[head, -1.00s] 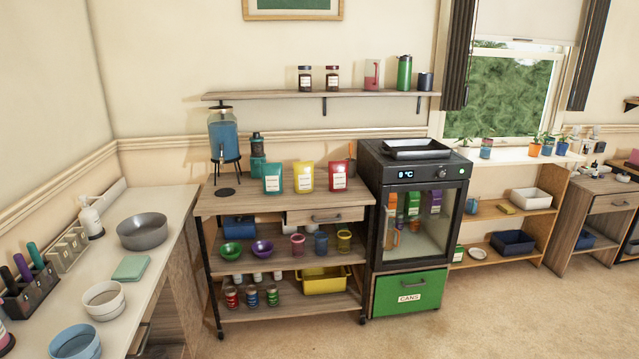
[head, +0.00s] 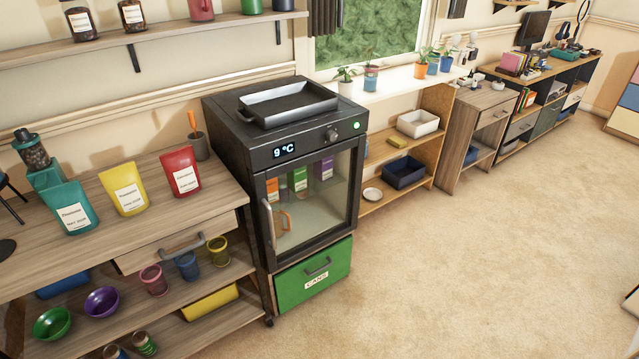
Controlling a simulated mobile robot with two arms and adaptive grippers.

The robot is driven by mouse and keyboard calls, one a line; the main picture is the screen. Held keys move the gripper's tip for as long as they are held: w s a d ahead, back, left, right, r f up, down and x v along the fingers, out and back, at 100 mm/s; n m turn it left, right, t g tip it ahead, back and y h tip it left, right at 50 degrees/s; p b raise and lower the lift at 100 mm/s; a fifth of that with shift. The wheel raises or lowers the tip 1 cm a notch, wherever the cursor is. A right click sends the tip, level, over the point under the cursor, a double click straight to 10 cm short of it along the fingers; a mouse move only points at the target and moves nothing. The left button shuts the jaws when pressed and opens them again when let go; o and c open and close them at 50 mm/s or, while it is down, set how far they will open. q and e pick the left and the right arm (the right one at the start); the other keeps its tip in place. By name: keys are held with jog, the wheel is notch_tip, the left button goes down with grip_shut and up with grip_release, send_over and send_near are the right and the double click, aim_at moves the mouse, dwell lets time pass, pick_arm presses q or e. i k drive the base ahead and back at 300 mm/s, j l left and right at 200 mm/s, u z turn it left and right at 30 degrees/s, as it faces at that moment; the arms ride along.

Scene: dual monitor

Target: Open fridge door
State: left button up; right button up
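The small black fridge (head: 290,160) stands in the middle of the head view, between the wooden shelf cart and the window shelf. Its glass door (head: 312,197) is shut, and cartons show through the glass. Neither of my grippers is in view.
A green drawer marked CANS (head: 315,276) sits below the fridge door. A black tray (head: 288,104) lies on top. The wooden cart (head: 200,208) with pouches, cups and bowls stands close on the left. Open carpet (head: 470,260) lies in front and to the right.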

aim_at(357, 144)
jog(key=i+l+z, duration=0.15)
jog(key=i+z, duration=0.2)
jog(key=z, duration=0.15)
jog(key=i+z, duration=0.7)
jog(key=z, duration=0.25)
jog(key=i+j+z, duration=0.2)
jog(key=z, duration=0.25)
jog(key=i+l+u, duration=0.15)
jog(key=i+u, duration=0.15)
jog(key=i+l+u, duration=0.3)
jog(key=i, duration=0.15)
jog(key=j, duration=0.05)
